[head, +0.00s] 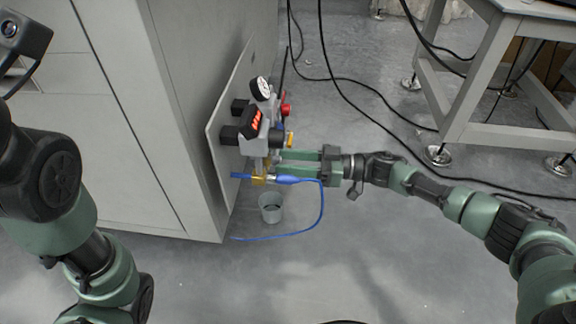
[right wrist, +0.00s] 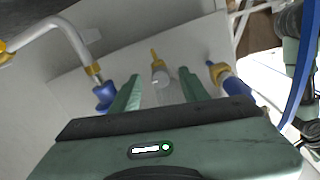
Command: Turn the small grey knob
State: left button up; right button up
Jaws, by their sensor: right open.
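The small grey knob seems to be the pale grey round piece with a yellow tip (right wrist: 159,76) in the right wrist view. It shows between the fingers of my right gripper (right wrist: 160,88), which is open. I cannot tell whether the fingers touch it. In the head view my right gripper (head: 281,163) reaches in from the right, level with the lower fittings of the panel unit (head: 252,122). The knob cannot be made out there. My left arm shows at the left, but its gripper is not seen.
The panel unit has a round gauge (head: 260,89), a red display and a red knob (head: 286,109). A blue hose (head: 322,210) loops below my right gripper. A grey cup (head: 270,208) stands under the fittings. Black cables cross the floor behind.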

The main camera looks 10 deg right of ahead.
jog(key=shift+a, duration=0.15)
grip_shut()
jog(key=shift+n+p, duration=1.85)
jog(key=shift+n, duration=1.55)
